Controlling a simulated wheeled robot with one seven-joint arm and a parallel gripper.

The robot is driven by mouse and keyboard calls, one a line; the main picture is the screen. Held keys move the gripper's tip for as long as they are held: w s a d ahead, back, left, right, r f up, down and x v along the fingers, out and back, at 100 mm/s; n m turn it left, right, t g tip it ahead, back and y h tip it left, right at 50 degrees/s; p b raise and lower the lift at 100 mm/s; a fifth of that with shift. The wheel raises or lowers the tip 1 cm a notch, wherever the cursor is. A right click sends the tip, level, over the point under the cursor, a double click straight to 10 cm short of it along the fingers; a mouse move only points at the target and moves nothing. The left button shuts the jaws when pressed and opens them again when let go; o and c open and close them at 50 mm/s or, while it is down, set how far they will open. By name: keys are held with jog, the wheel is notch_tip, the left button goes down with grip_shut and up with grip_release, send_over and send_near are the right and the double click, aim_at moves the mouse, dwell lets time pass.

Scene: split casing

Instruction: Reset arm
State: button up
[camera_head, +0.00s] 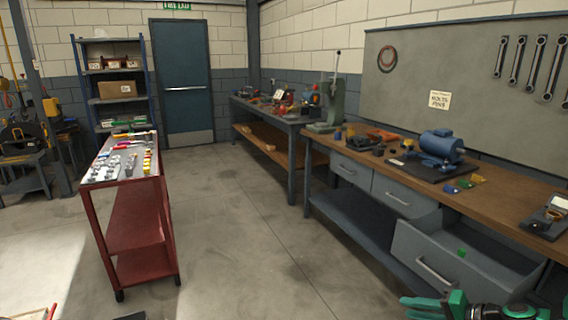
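Part of my green and dark arm end, with my gripper (428,305), shows at the bottom right edge, in front of the open drawer (452,262). It is cut off by the frame, and I cannot make out whether the fingers are apart or hold anything. A small green piece (461,252) lies in the open drawer. A blue motor-like casing (440,146) sits on a dark mat (425,174) on the wooden workbench (510,190).
Small blue, green and yellow pieces (465,183) lie beside the mat. A grey device (548,218) stands at the bench's right end. The open drawer juts out from the bench. A red cart (135,215) with tools stands left. The floor (235,220) between is clear.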

jog(key=s+d+r+g+h, duration=0.2)
jog(key=s+r+g+h, duration=0.2)
jog(key=s+r, duration=0.7)
jog(key=s+d+r+n+g+h, duration=0.1)
jog(key=s+r+g+h, duration=0.3)
jog(key=s+r, duration=0.7)
jog(key=s, duration=0.6)
jog(key=shift+d+g, duration=0.3)
jog(key=shift+d, duration=0.1)
jog(key=shift+r, duration=0.1)
jog(key=shift+w+f, duration=0.25)
jog(key=shift+w, duration=0.45)
